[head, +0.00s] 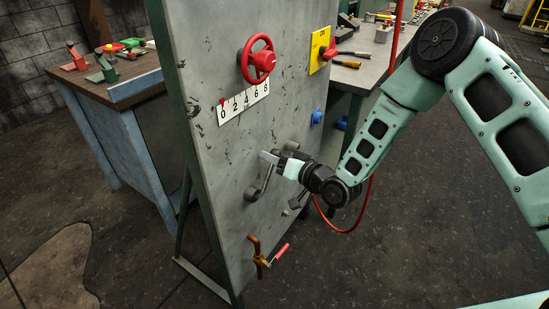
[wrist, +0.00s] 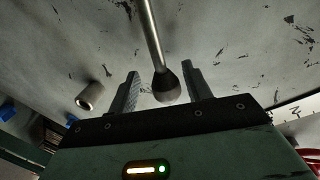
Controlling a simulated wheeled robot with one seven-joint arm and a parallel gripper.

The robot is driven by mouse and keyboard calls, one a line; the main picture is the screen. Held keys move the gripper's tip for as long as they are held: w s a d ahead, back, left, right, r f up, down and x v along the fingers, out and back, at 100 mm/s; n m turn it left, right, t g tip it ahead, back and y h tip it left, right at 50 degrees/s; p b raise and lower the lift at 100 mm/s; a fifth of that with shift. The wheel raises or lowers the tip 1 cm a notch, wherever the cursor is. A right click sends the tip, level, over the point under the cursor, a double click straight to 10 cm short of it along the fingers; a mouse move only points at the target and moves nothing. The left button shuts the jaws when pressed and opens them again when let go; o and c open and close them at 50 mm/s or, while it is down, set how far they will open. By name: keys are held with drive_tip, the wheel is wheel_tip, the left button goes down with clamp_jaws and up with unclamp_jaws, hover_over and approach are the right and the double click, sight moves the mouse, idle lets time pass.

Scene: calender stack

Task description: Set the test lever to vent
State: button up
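The test lever appears to be the metal rod on the grey panel (head: 205,70), with its round pivot (head: 251,194) low on the panel. The rod (head: 264,180) slants up and right from the pivot to my gripper (head: 272,160). In the wrist view, the lever's dark round knob (wrist: 166,88) lies between the two fingers of my gripper (wrist: 160,85). The fingers are apart, with visible gaps on both sides of the knob. My gripper hides the knob in the head view. No vent marking is readable.
The panel also carries a red handwheel (head: 257,60), a 0-to-8 scale (head: 243,104), a yellow plate (head: 320,50), a blue fitting (head: 316,117) and a brass valve with red handle (head: 279,253). A grey stub (wrist: 90,95) projects left of the fingers. Workbenches stand behind.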

drive_tip(key=shift+s+r, duration=0.1)
drive_tip(key=b+v, duration=0.1)
drive_tip(key=v, duration=1.6)
drive_tip(key=shift+b, duration=0.4)
drive_tip(key=shift+s, duration=0.15)
drive_tip(key=s+a+r+n+g+h+p, duration=0.4)
drive_tip(key=s+r+n+g+h, duration=0.1)
drive_tip(key=r+g+h, duration=0.15)
drive_tip(key=s+r+g+h+p, duration=0.1)
drive_tip(key=s+r+g+h, duration=0.1)
drive_tip(key=s+r, duration=0.4)
drive_tip(key=s+d+r+n+g+h+p, duration=0.1)
drive_tip(key=s+r, duration=0.4)
drive_tip(key=s, duration=0.7)
drive_tip(key=g+h+p, duration=0.1)
drive_tip(key=g, duration=0.1)
drive_tip(key=shift+s+d+r+g, duration=0.25)
drive_tip(key=shift+s+r+g, duration=0.1)
drive_tip(key=shift+r, duration=0.05)
